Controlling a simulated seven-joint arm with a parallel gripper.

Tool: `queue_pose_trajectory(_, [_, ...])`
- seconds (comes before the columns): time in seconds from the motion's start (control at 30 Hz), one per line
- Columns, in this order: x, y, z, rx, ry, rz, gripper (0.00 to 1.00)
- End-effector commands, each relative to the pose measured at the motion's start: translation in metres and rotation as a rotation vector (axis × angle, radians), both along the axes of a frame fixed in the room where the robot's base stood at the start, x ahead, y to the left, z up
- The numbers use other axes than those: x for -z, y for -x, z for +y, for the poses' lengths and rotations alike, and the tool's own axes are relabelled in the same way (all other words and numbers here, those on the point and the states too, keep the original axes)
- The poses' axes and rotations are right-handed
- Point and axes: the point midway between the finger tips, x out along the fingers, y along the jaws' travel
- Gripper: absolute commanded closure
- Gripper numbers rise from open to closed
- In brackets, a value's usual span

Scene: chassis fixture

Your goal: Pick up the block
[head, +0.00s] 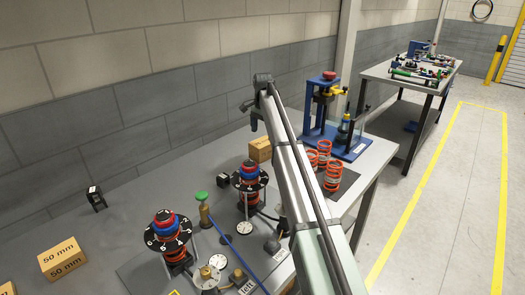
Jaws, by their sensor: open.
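A tan block marked "50 mm" (62,258) lies on the grey table at the lower left. A second tan block (260,149) sits further back, near the middle, partly behind my arm. A corner of another tan thing (7,289) shows at the lower left edge. I cannot tell which block the task means. My gripper (250,122) is open at the far end of my arm, in front of the wall in the picture. It is small here and holds nothing that I can see. It appears above the second block, clearly apart from the left one.
Two spring assemblies with dial plates (168,229) (250,178), gauges and a green-topped valve (203,207) crowd the front middle. Orange springs (332,176) and a blue press (324,120) stand right. A small black part (96,198) stands at left. The left table is mostly clear.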

Motion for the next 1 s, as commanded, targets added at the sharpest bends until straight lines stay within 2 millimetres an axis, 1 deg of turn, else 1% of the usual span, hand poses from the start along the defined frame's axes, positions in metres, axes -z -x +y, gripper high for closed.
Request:
queue_pose_trajectory(0.03, [0.01, 0.001, 0.0, 0.0, 0.0, 0.001, 0.0])
queue_pose_trajectory(0.1, [0.023, 0.001, 0.0, 0.001, 0.0, 0.001, 0.0])
queue_pose_trajectory(0.2, [0.035, 0.001, 0.0, 0.001, 0.0, 0.0, 0.0])
queue_pose_trajectory(0.47, [0.049, 0.0, 0.0, 0.001, 0.0, 0.0, 0.0])
queue_pose_trajectory(0.57, [0.059, 0.001, 0.001, 0.001, 0.0, 0.001, 0.0])
queue_pose_trajectory(0.8, [0.089, 0.001, 0.001, 0.002, 0.0, 0.0, 0.0])
queue_pose_trajectory(0.9, [0.094, 0.0, 0.001, 0.002, 0.0, -0.001, 0.0])
queue_pose_trajectory(1.0, [0.094, 0.0, 0.001, 0.002, 0.0, -0.002, 0.0])
